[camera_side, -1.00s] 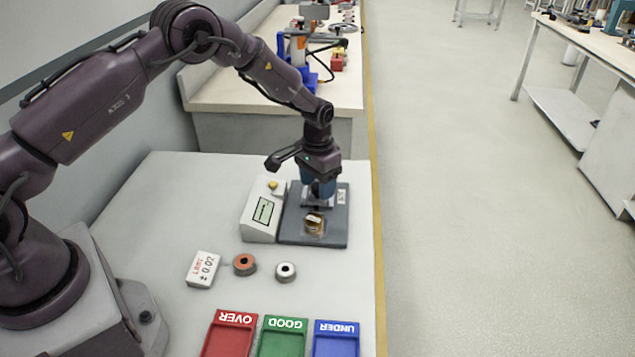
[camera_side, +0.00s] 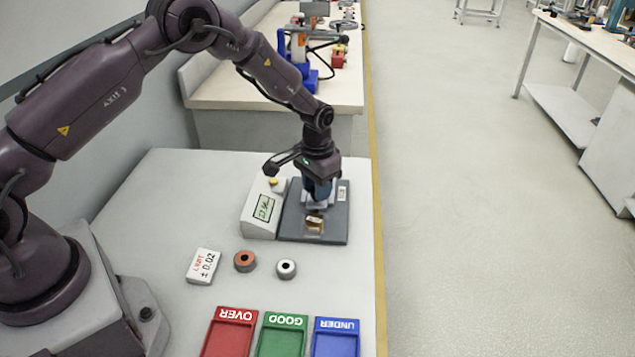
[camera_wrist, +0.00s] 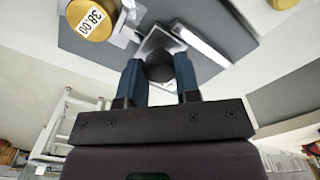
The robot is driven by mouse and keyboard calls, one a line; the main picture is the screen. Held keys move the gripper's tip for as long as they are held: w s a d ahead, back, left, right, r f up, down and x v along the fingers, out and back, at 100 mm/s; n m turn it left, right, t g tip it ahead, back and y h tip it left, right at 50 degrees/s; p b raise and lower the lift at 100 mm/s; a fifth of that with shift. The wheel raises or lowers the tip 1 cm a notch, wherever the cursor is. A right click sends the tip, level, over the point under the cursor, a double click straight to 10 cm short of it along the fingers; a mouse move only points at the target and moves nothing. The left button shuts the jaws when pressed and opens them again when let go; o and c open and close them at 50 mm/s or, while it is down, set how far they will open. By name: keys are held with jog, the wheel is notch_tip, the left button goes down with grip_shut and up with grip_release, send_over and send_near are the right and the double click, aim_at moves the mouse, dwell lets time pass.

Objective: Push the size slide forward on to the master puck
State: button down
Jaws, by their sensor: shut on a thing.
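The master puck (camera_side: 314,222), a brass disc with a label, sits on the dark grey gauge base (camera_side: 335,215). In the wrist view the puck (camera_wrist: 78,12) is at the top left, its label reading 38.00. My gripper (camera_side: 318,198) is over the base, just behind the puck in the side view. In the wrist view my gripper's blue fingers (camera_wrist: 160,78) are shut on a dark round knob (camera_wrist: 160,66) on the size slide (camera_wrist: 152,44). The slide's pale front end lies close to the puck; I cannot tell whether they touch.
A readout box (camera_side: 258,218) stands left of the base. Red (camera_side: 229,338), green (camera_side: 284,338) and blue (camera_side: 336,340) trays stand at the front edge.

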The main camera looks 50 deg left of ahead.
jog(key=c, duration=0.8)
grip_release()
notch_tip(320, 180, up, 13)
jog(key=shift+f, duration=0.1)
